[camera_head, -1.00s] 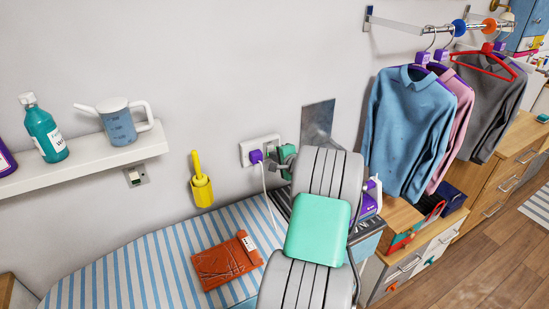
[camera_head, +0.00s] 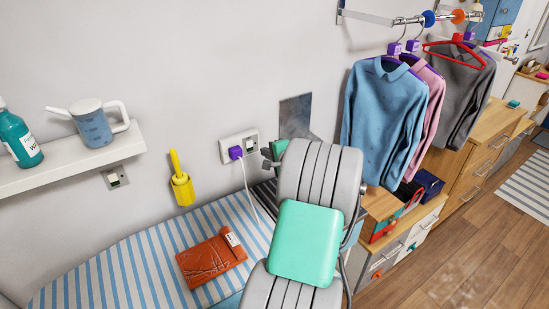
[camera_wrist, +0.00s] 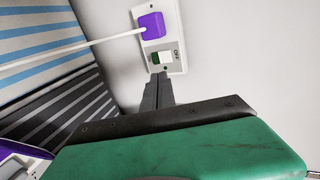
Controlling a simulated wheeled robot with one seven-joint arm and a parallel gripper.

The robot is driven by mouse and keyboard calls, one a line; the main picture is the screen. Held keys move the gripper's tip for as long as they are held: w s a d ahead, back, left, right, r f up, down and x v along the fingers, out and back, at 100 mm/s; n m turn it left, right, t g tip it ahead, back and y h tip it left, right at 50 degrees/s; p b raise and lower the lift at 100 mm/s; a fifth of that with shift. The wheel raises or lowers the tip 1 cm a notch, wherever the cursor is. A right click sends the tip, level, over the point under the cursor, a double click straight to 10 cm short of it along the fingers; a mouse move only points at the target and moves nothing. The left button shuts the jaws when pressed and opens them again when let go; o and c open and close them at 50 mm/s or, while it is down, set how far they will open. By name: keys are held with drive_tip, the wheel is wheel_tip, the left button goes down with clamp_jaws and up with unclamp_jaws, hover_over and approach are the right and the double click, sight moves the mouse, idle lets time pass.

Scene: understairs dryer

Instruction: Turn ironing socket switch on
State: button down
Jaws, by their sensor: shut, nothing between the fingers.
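The white wall socket (camera_head: 252,138) is above the striped ironing board, with a purple plug (camera_head: 236,152) and a white cord in it. In the wrist view the socket plate (camera_wrist: 172,14) shows the purple plug (camera_wrist: 151,24) and, next to it, a green and white rocker switch (camera_wrist: 162,57) with dark lettering that seems to read OFF. My gripper (camera_head: 267,158) is at the lower right of the socket. In the wrist view my gripper's dark fingers (camera_wrist: 157,82) are together and empty, their tips just beside the switch. I cannot tell whether they touch it.
A striped ironing board (camera_head: 130,260) holds an orange packet (camera_head: 211,260). A yellow brush holder (camera_head: 181,186) hangs left of the socket. A shelf (camera_head: 75,162) and another wall fitting (camera_head: 115,178) are further left. Shirts (camera_head: 385,115) hang at right. Wall between is clear.

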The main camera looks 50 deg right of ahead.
drive_tip(key=a+b+v, duration=0.1)
drive_tip(key=v, duration=0.5)
drive_tip(key=shift+r, duration=0.15)
drive_tip(key=w+a+f+n+g+y, duration=0.1)
drive_tip(key=w+a+n+g+y, duration=0.15)
drive_tip(key=a+n, duration=0.65)
drive_tip(key=w+a+n+g+y, duration=0.2)
drive_tip(key=w+a, duration=0.1)
drive_tip(key=a, duration=1.2)
drive_tip(key=s+a+f+n+g, duration=0.1)
drive_tip(key=s+a+n+g, duration=0.3)
drive_tip(key=s+a+n, duration=0.6)
drive_tip(key=s+a, duration=0.4)
drive_tip(key=a, duration=0.4)
drive_tip(key=shift+s+n+g, duration=0.3)
drive_tip(key=shift+n+g, duration=0.05)
drive_tip(key=shift+n, duration=0.05)
drive_tip(key=shift+f, duration=0.1)
